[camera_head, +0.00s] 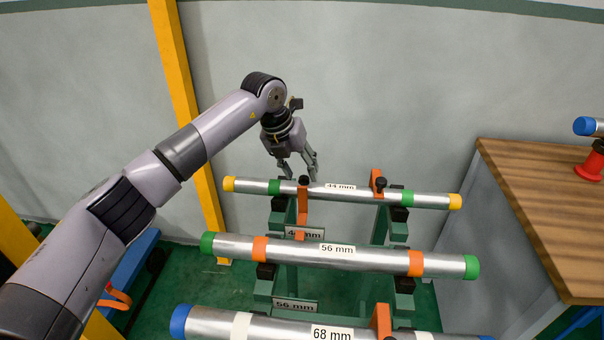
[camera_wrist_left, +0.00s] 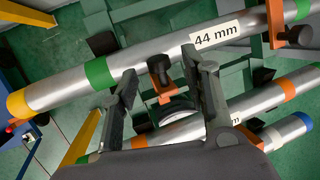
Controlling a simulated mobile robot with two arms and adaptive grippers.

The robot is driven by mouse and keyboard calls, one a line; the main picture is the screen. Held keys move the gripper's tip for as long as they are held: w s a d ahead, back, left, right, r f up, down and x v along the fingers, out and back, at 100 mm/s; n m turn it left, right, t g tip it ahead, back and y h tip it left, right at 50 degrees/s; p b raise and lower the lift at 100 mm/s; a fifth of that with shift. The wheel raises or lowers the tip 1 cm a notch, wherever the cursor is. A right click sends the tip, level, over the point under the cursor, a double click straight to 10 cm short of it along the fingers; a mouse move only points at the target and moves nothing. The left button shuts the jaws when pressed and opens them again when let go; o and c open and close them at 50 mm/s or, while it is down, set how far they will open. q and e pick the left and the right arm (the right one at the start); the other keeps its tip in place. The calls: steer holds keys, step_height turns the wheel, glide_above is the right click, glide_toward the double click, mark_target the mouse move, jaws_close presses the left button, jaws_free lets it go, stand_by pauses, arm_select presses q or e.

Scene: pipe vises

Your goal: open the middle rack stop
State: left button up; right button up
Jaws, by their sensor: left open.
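An orange stop (camera_head: 303,207) with a black knob stands at the 44 mm pipe (camera_head: 250,186), left of its label. My left gripper (camera_head: 299,173) is open, pointing down just above and behind this pipe near that stop. In the left wrist view, the open fingers (camera_wrist_left: 159,64) appear on either side of the stop's black knob (camera_wrist_left: 159,68); I cannot tell whether they touch it. My right gripper does not show.
The 56 mm pipe (camera_head: 380,259) with green ends and the 68 mm pipe (camera_head: 265,328) lie nearer on the green rack (camera_head: 380,225). A wooden bench (camera_head: 530,190) stands at the right. A yellow post (camera_head: 180,80) rises behind the arm, against the grey wall.

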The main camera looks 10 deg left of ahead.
arm_select(q)
steer(key=v, duration=0.9)
steer(key=shift+r, duration=0.35)
steer(key=shift+s+a+f, duration=0.1)
